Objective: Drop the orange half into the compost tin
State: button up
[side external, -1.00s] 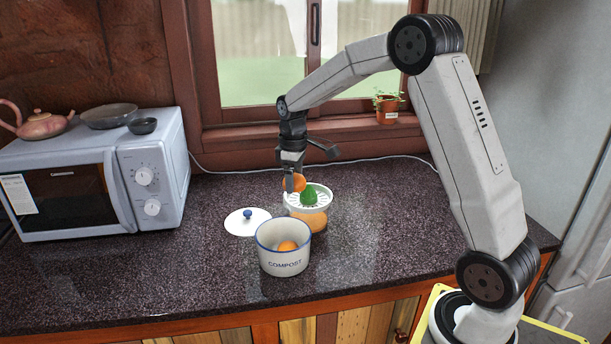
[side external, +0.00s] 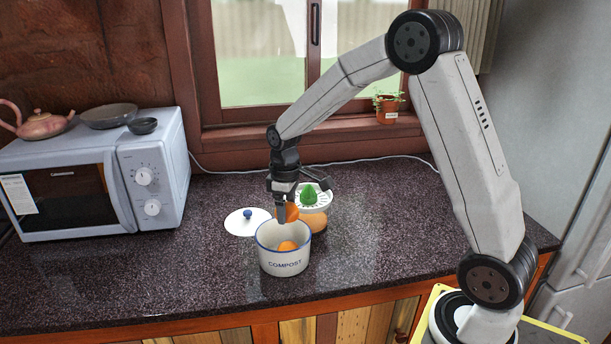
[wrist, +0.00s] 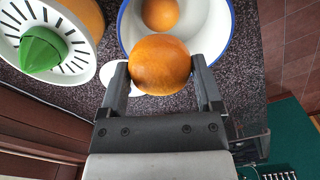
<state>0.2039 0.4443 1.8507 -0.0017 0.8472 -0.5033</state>
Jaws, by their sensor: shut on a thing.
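My gripper (wrist: 161,85) is shut on an orange half (wrist: 160,64), with a finger on each side of it in the wrist view. In the side view the held orange half (side external: 292,211) is partly hidden behind a finger, at the back rim of the compost tin. The compost tin (side external: 284,267) is white with a blue rim and the word COMPOST. It stands upright and open on the counter. Another orange piece (side external: 287,246) lies inside it and also shows in the wrist view (wrist: 160,13).
A juicer (side external: 314,200) with a green cone stands just behind the tin, close to my gripper. A white lid (side external: 247,221) with a blue knob lies left of the tin. A microwave (side external: 95,180) stands at the left. The counter at right is clear.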

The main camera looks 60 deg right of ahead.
jog(key=shift+f, duration=2.2)
jog(key=o, duration=1.2)
jog(key=shift+r, duration=0.15)
jog(key=shift+r, duration=3.8)
jog(key=shift+a, duration=0.1)
